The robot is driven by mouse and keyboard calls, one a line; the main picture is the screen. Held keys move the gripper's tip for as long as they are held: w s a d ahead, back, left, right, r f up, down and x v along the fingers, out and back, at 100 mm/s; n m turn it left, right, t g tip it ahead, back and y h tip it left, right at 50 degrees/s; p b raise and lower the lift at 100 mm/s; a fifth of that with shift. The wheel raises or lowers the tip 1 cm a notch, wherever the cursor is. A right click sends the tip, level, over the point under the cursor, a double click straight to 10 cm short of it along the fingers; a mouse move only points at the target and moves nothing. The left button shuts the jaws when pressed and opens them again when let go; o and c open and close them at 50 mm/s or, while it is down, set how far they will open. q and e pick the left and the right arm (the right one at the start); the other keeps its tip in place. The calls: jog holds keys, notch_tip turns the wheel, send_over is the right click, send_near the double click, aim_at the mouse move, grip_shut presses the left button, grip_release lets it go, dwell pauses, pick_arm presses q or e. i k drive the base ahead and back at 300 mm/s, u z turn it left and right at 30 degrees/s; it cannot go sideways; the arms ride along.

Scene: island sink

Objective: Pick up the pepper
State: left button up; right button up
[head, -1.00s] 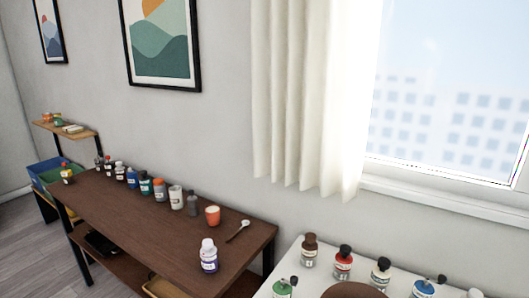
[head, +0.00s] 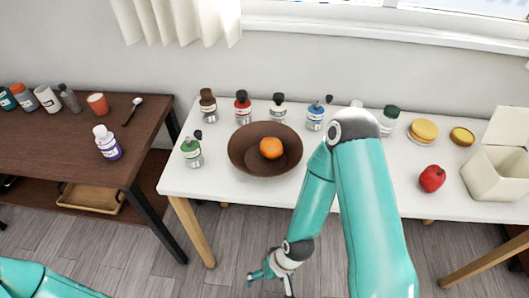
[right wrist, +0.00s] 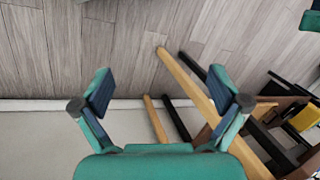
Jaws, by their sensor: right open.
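The red pepper (head: 432,178) sits on the white table (head: 225,185) at the right, near its front edge, left of a cream open box. My right gripper (head: 270,285) hangs low in front of the table, over the floor, well to the left of the pepper and apart from it. In the right wrist view its two fingers (right wrist: 160,95) are spread with nothing between them; the pepper does not show there. My left arm enters at the lower left of the head view, but its gripper is out of view.
A brown bowl (head: 238,150) holding an orange (head: 271,148) stands left of my right arm. Several bottles line the back. Yellow round items (head: 424,131) and the cream box (head: 495,172) stand near the pepper. A brown table (head: 60,140) is at left.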

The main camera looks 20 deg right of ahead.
aim_at(433, 176)
jog(key=u, duration=1.05)
jog(key=i, duration=0.15)
jog(key=z, duration=3.1)
jog(key=k, duration=0.85)
jog(key=z, duration=0.2)
jog(key=i, duration=0.85)
jog(key=u, duration=0.05)
